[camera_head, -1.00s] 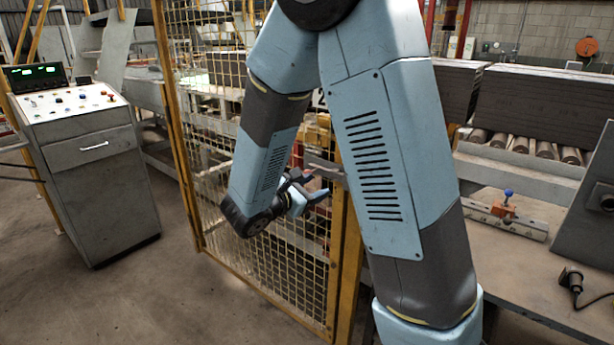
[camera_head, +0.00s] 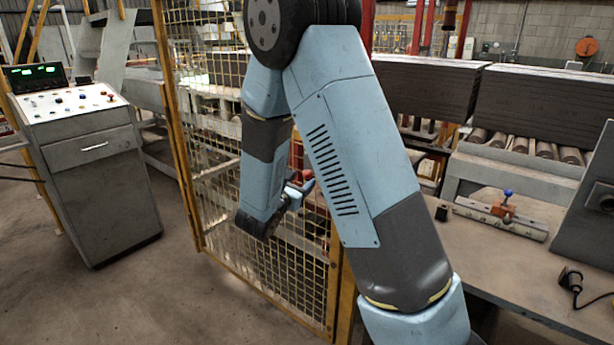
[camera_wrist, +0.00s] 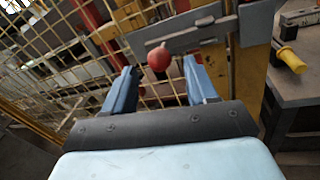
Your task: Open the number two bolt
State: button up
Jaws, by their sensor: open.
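A grey metal bolt (camera_wrist: 190,37) with a round red knob (camera_wrist: 158,58) is mounted on the yellow-framed mesh gate, in the upper middle of the wrist view. My gripper (camera_wrist: 160,80) is open, with its two blue fingers apart. The red knob appears between and just beyond the fingertips, and no contact shows. In the head view my gripper (camera_head: 304,186) is small and partly hidden by my arm, close to the gate's right side. No number on the bolt can be read.
The yellow mesh gate (camera_head: 270,262) stands in front of my arm. A grey control console (camera_head: 100,185) is at left. A workbench (camera_head: 500,245) with a metal bar fixture (camera_head: 500,214) and a black plug (camera_head: 571,281) lies at right. Open floor is at lower left.

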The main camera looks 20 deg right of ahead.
aim_at(305, 177)
jog(key=shift+x, duration=2.6)
grip_shut()
